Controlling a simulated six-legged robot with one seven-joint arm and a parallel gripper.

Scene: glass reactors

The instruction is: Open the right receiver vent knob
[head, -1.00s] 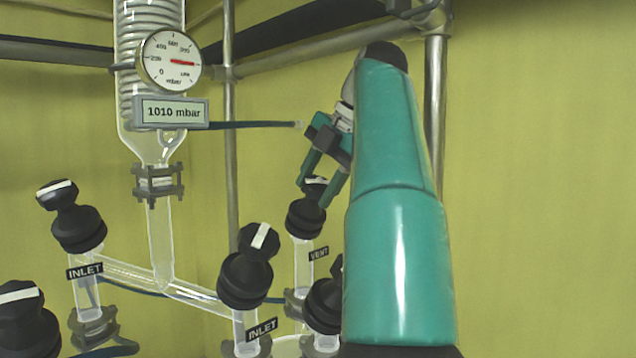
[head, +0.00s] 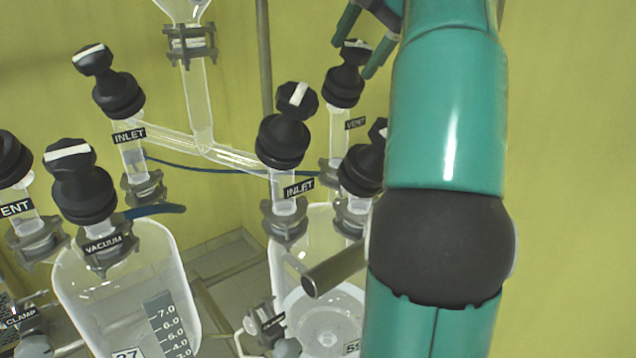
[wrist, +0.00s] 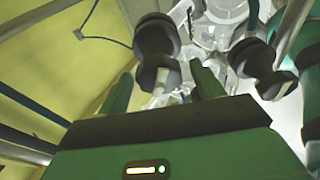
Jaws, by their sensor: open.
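The right receiver vent knob (head: 345,87) is a black valve cap with a smaller handle bearing a white stripe, on a glass neck labelled VENT (head: 356,123). My gripper (head: 354,58) is open at the handle, one finger on each side of it in the head view. In the wrist view the black knob (wrist: 158,42) shows just past my spread fingertips (wrist: 162,86), with its white-striped handle towards me between them. I cannot tell whether a finger touches the handle. In the head view the gripper's upper part is cut off by the frame and partly covered by my arm.
A black knob (head: 362,169) stands close by, partly hidden by my arm; a neighbouring knob (wrist: 264,66) is right of my fingers in the wrist view. An INLET knob (head: 283,138) is to the left. A glass receiver (head: 285,262) stands below. The yellow wall (head: 575,180) side is clear.

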